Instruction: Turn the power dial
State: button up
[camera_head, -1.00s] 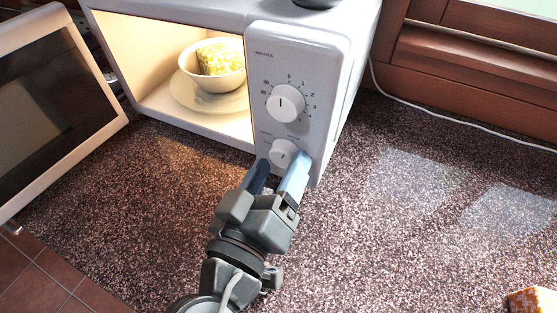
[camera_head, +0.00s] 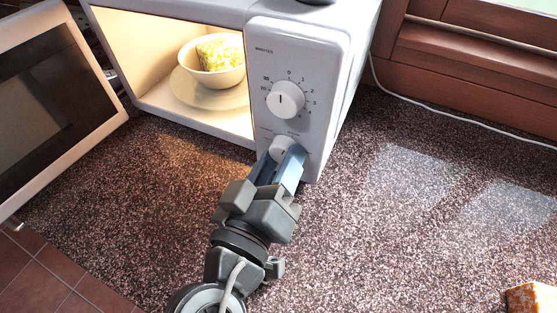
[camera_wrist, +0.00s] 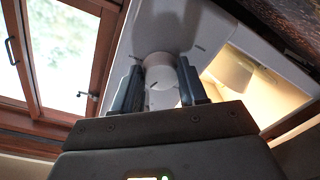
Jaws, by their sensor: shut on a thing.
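The white microwave (camera_head: 335,60) stands on the counter with its control panel facing me. Its lower knob, the power dial (camera_head: 280,147), sits below the larger timer dial (camera_head: 286,100). My gripper (camera_head: 281,158) reaches up to the panel with one finger on each side of the power dial, shut on it. In the wrist view the power dial (camera_wrist: 163,92) shows between the two blue-grey fingers of my gripper (camera_wrist: 160,90). The fingers hide part of the dial's sides in the head view.
The microwave door (camera_head: 62,100) stands wide open at the left. Inside the lit cavity a white bowl (camera_head: 213,77) with yellow food rests on a plate (camera_head: 190,92). The speckled counter (camera_head: 400,240) is mostly clear at the right; a patterned block (camera_head: 530,298) lies at the lower right.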

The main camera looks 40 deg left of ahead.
jog(key=shift+n, duration=0.3)
jog(key=n+p, duration=0.1)
jog(key=n, duration=0.1)
jog(key=n+p, duration=0.4)
jog(key=n, duration=0.1)
jog(key=shift+r, duration=0.35)
jog(key=n+p, duration=0.2)
jog(key=shift+n, duration=0.3)
jog(key=shift+f+n+h+p, duration=0.1)
jog(key=shift+n+h+p, duration=0.3)
jog(key=shift+n, duration=1.2)
jog(key=o, duration=1.1)
jog(key=shift+c, duration=0.2)
